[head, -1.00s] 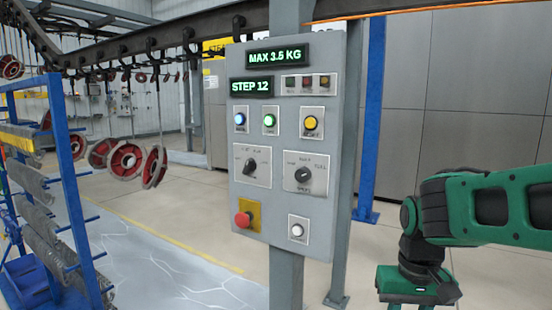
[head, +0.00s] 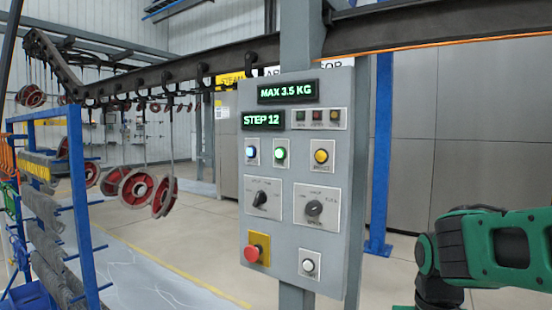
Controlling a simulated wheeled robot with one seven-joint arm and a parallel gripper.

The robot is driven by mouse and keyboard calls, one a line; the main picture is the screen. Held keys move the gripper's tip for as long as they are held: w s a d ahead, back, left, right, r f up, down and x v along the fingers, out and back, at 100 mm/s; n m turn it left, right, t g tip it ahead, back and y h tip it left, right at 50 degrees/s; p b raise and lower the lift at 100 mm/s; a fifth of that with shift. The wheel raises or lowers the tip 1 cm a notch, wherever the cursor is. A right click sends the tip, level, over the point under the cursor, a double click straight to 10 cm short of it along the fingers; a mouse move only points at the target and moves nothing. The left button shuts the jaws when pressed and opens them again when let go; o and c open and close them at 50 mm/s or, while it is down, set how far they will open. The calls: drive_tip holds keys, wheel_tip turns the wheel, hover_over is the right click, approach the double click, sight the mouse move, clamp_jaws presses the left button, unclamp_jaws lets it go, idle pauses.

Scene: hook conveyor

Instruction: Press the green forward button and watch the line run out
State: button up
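The grey control panel (head: 340,180) stands on a post in the middle of the head view. Its green button (head: 280,152) is lit, between a lit blue button (head: 251,152) and a yellow button (head: 321,156). The displays read MAX 3.5 KG and STEP 12. A red emergency knob (head: 252,254) sits low on the left and a white button (head: 308,265) low on the right. Red wheel-shaped parts (head: 165,197) hang from the overhead line (head: 180,68) at left. My green arm shows at the lower right, apart from the panel; my gripper is out of the picture.
A blue rack (head: 80,190) with grey parts stands at the left. A blue post (head: 381,160) and grey wall panels (head: 470,130) are behind the control panel. The floor between rack and panel is clear, with a yellow line.

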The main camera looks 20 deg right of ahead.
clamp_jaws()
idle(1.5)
